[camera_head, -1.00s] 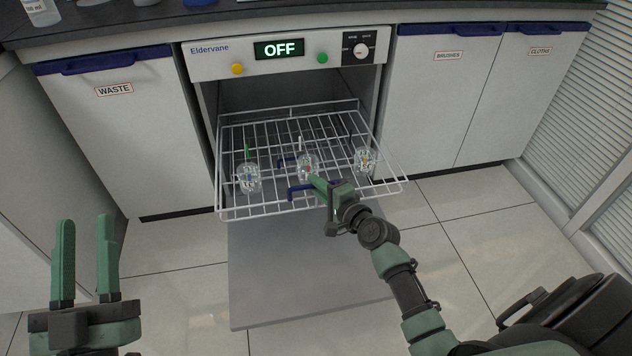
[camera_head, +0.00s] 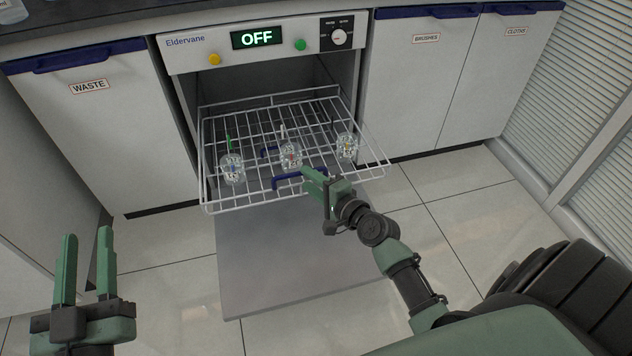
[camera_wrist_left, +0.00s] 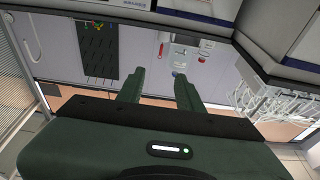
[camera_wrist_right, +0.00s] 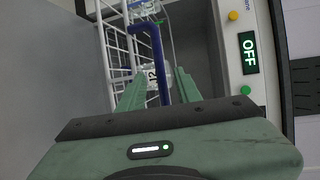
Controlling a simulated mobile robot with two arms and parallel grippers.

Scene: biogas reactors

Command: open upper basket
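The upper basket (camera_head: 228,204) is a white wire rack pulled out of the washer, above the lowered grey door (camera_head: 290,262). Its blue handle (camera_head: 287,184) is at the front edge and also shows in the right wrist view (camera_wrist_right: 162,62). My right gripper (camera_head: 308,180) is at the handle, its fingers open on either side of the bar. A gap shows between fingers and bar in the right wrist view (camera_wrist_right: 160,84). My left gripper (camera_head: 85,238) is open and empty, well left of the basket; its fingers also show in the left wrist view (camera_wrist_left: 160,76).
Three clear beakers (camera_head: 232,168) (camera_head: 290,156) (camera_head: 347,146) stand in the basket area. The washer panel (camera_head: 257,39) reads OFF. Closed cabinets (camera_head: 98,125) flank the washer. The floor (camera_head: 175,275) left of the door is clear.

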